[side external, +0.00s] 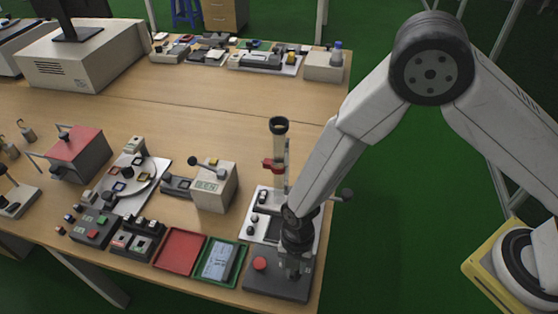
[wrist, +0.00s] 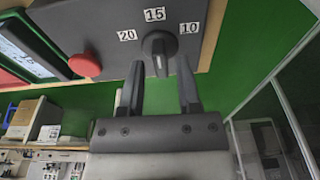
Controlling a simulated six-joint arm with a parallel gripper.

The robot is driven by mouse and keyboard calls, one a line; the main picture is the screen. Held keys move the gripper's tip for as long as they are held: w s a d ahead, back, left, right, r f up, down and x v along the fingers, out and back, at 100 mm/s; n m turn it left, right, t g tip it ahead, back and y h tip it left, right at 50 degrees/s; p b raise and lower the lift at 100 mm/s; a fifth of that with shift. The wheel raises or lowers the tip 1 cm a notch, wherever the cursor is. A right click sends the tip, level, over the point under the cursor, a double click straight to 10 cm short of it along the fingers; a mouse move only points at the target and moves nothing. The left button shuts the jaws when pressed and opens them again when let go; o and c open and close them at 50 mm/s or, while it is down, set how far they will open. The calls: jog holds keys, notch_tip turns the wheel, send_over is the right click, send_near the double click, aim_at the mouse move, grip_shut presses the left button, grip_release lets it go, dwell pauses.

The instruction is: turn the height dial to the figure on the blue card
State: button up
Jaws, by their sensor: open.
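The height dial (wrist: 159,47) is a dark round knob with a ridged grip, on a grey plate (wrist: 108,20) with white labels 20, 15 and 10 around it. A pale mark shows on the ridge, at the side away from the 15. My gripper (wrist: 163,68) is open, with one finger to each side of the ridge; I cannot tell whether they touch it. In the side view my gripper (side external: 294,268) points down over the dark plate (side external: 270,287) and hides the dial. I cannot make out a blue card or its figure.
A red button (side external: 260,263) stands on the plate left of my gripper. Left of that are a green tray (side external: 239,265) holding a pale-screened device and a red tray (side external: 180,251). A stand with a dark-topped column (side external: 278,126) rises behind. The table's middle is fairly clear.

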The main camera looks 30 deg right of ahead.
jog(key=shift+r, duration=1.85)
jog(key=shift+w+d+r, duration=0.1)
jog(key=shift+d+r, duration=0.05)
jog(key=d+r+m+t, duration=0.1)
jog(key=d+r+m, duration=0.4)
jog(key=d+m, duration=0.3)
jog(key=s+d+r+m+t, duration=0.1)
jog(key=d+r+m, duration=0.5)
jog(key=d+m, duration=0.3)
jog(key=d+r+m+t+h, duration=0.1)
jog(key=d+r+m, duration=0.5)
jog(key=d+m, duration=0.2)
jog(key=shift+s+d+r+m+t, duration=0.15)
jog(key=shift+s+d+m+t, duration=0.2)
jog(key=shift+m, duration=0.65)
